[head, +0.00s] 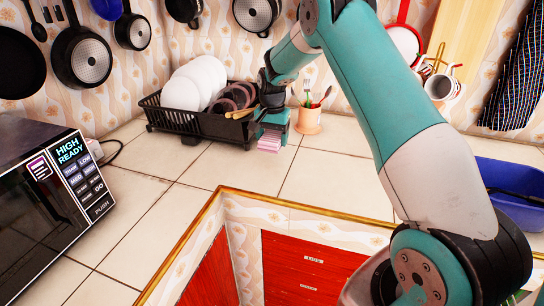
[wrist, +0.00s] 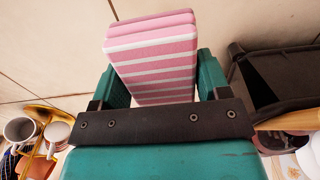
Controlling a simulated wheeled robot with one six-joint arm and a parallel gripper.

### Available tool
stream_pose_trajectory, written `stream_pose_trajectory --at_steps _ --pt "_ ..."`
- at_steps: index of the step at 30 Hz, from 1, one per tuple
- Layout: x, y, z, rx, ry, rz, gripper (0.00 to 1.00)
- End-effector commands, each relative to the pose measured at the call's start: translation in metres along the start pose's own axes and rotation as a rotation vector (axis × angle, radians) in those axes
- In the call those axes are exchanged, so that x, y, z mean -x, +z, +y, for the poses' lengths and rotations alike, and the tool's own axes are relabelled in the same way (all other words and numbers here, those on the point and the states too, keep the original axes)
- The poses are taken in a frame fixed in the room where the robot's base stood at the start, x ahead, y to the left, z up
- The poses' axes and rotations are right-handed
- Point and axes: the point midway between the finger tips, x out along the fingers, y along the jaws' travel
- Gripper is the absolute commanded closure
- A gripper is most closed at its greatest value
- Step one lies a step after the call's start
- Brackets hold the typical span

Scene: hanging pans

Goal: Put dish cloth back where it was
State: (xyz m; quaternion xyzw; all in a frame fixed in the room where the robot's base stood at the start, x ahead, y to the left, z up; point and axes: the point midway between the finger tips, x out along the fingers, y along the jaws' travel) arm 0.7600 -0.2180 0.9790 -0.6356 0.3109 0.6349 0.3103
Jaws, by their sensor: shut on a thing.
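The dish cloth (wrist: 152,62) is a folded pink cloth with white stripes, seen between the two green fingers of my gripper (wrist: 160,85) in the wrist view. My gripper is shut on it. In the head view the dish cloth (head: 270,142) hangs below my gripper (head: 274,125), at or just above the white tiled counter (head: 240,168). I cannot tell whether it touches the tiles. It is just right of the black dish rack (head: 178,122) and left of the utensil pot (head: 308,121). The upper part of the cloth is hidden by the fingers.
White plates (head: 195,82) stand in the rack, and wooden handles (head: 240,114) stick out towards my gripper. A mug rack with mugs (head: 440,86) and a blue basin (head: 508,182) are at the right. A microwave (head: 45,200) is at the left. The front counter is clear.

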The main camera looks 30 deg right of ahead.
Motion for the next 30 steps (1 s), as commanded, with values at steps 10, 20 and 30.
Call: stream_pose_trajectory --at_steps 10,20,30 --pt "-0.046 0.0 0.0 0.001 0.001 -0.001 0.56" --pt "-0.079 0.0 0.0 0.001 -0.001 0.001 0.56" --pt "-0.082 0.0 0.0 0.001 -0.001 0.001 0.19"
